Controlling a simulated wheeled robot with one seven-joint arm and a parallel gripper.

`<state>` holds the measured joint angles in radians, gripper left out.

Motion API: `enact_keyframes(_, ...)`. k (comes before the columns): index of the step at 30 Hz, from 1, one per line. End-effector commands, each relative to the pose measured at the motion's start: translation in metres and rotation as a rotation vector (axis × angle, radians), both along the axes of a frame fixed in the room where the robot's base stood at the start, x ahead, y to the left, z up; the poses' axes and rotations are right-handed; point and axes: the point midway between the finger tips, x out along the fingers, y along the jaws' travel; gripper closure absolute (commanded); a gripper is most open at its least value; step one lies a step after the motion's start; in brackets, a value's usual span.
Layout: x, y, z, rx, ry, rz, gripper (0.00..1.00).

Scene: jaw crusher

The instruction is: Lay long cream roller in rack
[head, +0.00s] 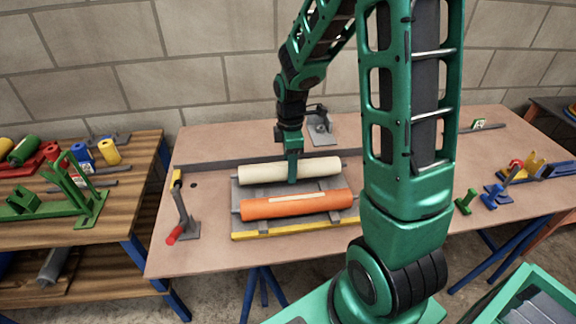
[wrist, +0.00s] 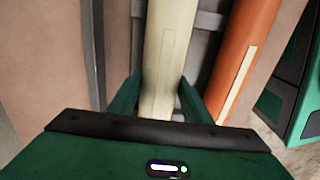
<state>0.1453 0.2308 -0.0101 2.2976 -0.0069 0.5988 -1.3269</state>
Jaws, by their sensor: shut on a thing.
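The long cream roller (head: 315,168) lies level at the back of the grey rack (head: 240,213), parallel to an orange roller (head: 290,206) in front of it. My gripper (head: 292,175) reaches down from above and is shut on the cream roller near its middle. In the wrist view the cream roller (wrist: 168,60) runs between my two green fingers (wrist: 160,100). The orange roller (wrist: 243,60) lies to its right there, apart from it. Whether the cream roller's ends bear fully on the rack cannot be told.
Small green and blue parts (head: 490,195) lie at the right. A wooden bench (head: 60,230) with coloured parts is at the left. My arm hides some table.

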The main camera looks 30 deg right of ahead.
Motion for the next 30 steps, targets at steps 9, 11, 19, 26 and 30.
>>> enact_keyframes(9, 0.0, 0.0, -0.006, 0.0, 0.0, 0.0, 1.0)
enact_keyframes(11, 0.0, 0.0, -0.007, 0.0, 0.0, 0.0, 1.0)
enact_keyframes(19, 0.0, 0.0, -0.012, 0.0, -0.001, 0.0, 1.0)
enact_keyframes(26, 0.0, 0.0, -0.016, 0.0, -0.001, 0.0, 1.0)
enact_keyframes(30, 0.0, 0.0, -0.018, 0.0, 0.0, 0.0, 1.0)
